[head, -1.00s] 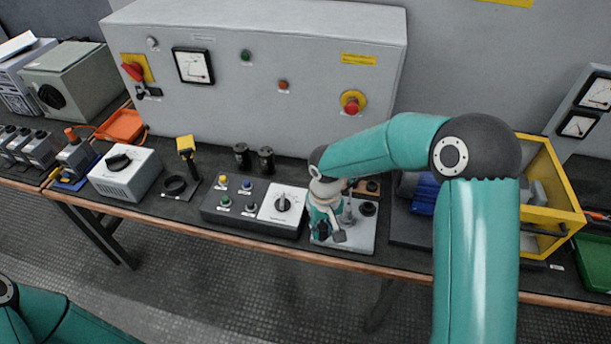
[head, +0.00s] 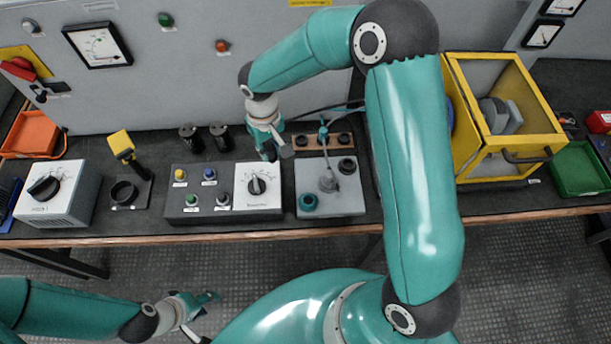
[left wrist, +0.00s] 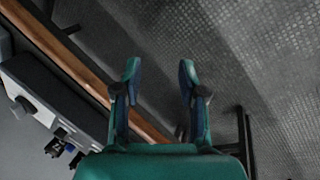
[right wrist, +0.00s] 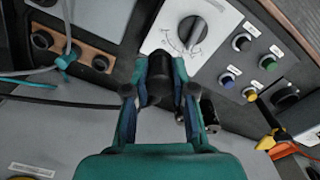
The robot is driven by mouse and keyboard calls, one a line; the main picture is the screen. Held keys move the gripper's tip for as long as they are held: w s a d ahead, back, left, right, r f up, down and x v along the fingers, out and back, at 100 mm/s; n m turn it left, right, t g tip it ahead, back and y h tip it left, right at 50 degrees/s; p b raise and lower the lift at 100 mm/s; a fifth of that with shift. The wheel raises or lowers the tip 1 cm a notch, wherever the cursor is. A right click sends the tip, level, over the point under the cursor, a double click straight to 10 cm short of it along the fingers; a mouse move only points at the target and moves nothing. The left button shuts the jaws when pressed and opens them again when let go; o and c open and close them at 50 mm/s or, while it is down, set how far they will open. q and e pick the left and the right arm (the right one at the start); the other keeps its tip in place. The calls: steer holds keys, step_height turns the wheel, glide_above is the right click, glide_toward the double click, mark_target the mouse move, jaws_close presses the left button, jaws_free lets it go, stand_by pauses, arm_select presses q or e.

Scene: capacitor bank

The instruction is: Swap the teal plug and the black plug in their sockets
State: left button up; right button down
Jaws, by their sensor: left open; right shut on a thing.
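My right gripper (head: 268,152) is behind the right part of the push-button box. In the right wrist view it (right wrist: 160,68) is shut on a dark cylindrical piece, which looks like the black plug (right wrist: 158,86). On the grey socket plate (head: 345,203), a round teal piece (head: 308,202) with a dark centre sits at the front left. A round black piece (head: 347,165) sits at the back right. I cannot tell whether these are plugs or bare socket rims. My left gripper (head: 203,308) is open and empty in front of the bench; it also shows in the left wrist view (left wrist: 159,68).
Behind is a wooden strip (head: 310,142) with dark holes. The push-button box (head: 200,207) with a dial is left of the plate. Two black cylinders (head: 220,137) stand behind it. A yellow-framed box (head: 500,160) stands right.

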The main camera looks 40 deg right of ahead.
arm_select(q)
steer(key=shift+o, duration=0.6)
arm_select(e)
steer(key=shift+a, duration=0.1)
arm_select(q)
steer(key=shift+o, duration=0.5)
steer(key=shift+f, duration=0.2)
arm_select(e)
steer(key=shift+s+f, duration=0.1)
steer(key=shift+f, duration=0.05)
arm_select(q)
step_height(320, 180, down, 9)
steer(key=b, duration=0.9)
arm_select(e)
steer(key=shift+n, duration=0.3)
steer(key=shift+s+d+f, duration=0.7)
steer(key=shift+s+f, duration=0.9)
steer(key=shift+s, duration=0.05)
steer(key=shift+s+d+f, duration=0.75)
steer(key=shift+s+f, duration=0.9)
steer(key=shift+s, duration=0.05)
steer(key=shift+s+d+f, duration=0.7)
steer(key=shift+s+f, duration=0.9)
steer(key=shift+s, duration=0.05)
arm_select(q)
steer(key=shift+f+b, duration=0.2)
steer(key=shift+b, duration=0.2)
arm_select(e)
steer(key=shift+s, duration=0.1)
